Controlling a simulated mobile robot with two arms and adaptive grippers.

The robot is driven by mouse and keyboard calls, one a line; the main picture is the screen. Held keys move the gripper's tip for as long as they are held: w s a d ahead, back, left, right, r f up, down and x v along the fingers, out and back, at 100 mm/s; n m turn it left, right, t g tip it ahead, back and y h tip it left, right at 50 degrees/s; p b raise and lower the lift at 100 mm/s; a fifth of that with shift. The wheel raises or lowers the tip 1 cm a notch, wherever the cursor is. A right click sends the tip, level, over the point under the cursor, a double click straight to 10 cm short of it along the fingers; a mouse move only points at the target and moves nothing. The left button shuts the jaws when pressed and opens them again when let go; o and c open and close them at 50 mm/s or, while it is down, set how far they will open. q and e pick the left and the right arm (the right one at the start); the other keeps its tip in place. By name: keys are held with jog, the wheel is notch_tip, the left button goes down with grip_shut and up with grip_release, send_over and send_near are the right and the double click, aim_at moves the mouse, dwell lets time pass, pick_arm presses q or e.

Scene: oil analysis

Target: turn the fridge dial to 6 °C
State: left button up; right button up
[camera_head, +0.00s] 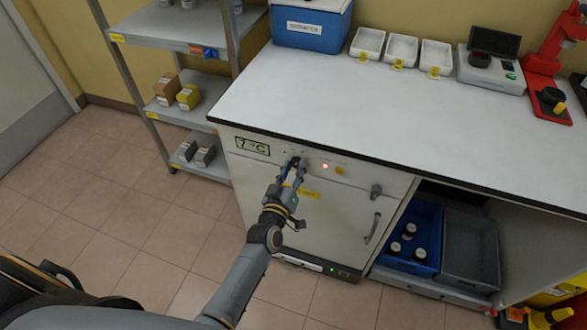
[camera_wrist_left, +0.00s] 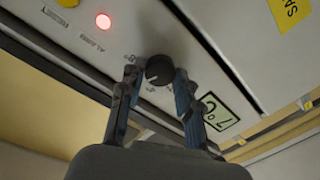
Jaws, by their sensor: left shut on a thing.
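The fridge (camera_head: 335,215) is a white unit under the worktop, with its door closed. Its small display (camera_head: 252,146) reads 7 °C; the display also shows in the left wrist view (camera_wrist_left: 218,112), upside down. The black round dial (camera_wrist_left: 159,70) sits on the front panel, with a white pointer mark. My left gripper (camera_head: 293,165) is at the panel, right of the display. In the left wrist view its two fingers (camera_wrist_left: 158,80) are on either side of the dial and shut on it. The dial is mostly hidden by the gripper in the head view. My right gripper is not in view.
A red lit alarm lamp (camera_head: 325,167) and a yellow button (camera_head: 340,170) are right of the dial. The door handle (camera_head: 373,228) is lower right. A blue crate (camera_head: 405,270) with dark bottles stands beside the fridge. A shelf rack (camera_head: 180,35) stands left. The floor in front is clear.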

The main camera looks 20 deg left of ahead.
pick_arm(q)
jog(key=o, duration=1.2)
jog(key=shift+c, duration=0.2)
jog(key=s, duration=1.2)
jog(key=shift+r, duration=0.25)
